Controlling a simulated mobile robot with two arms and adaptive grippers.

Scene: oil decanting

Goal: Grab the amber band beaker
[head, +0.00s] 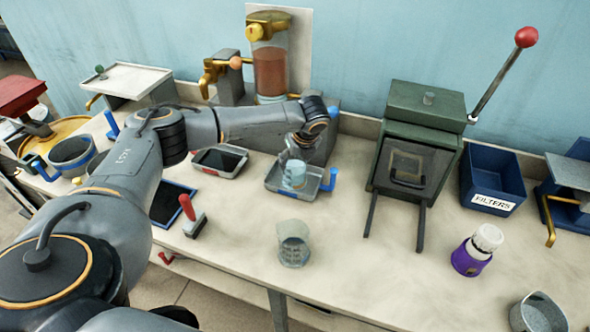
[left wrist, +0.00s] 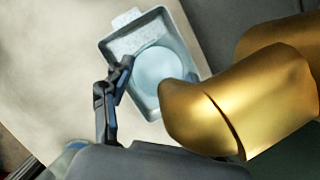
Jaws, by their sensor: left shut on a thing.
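A pale blue beaker (head: 294,176) stands in a small grey tray (head: 318,189) with blue handles, under the brass spout of the oil dispenser. No amber band shows on it. My left gripper (head: 290,156) reaches in from above and is shut on this beaker at its rim. In the left wrist view the beaker (left wrist: 158,62) shows from above in the tray (left wrist: 120,47), with one dark finger against its left side; the other finger is hidden. A grey beaker (head: 293,245) with dark marks stands on the bench in front, apart from the gripper.
The oil dispenser (head: 270,70) stands behind; its brass part (left wrist: 240,100) looms close in the left wrist view. A green press (head: 415,140) with a red-knobbed lever, blue filters bin (head: 493,178) and purple jar (head: 472,255) stand right. A red-handled stamp (head: 193,222) stands left.

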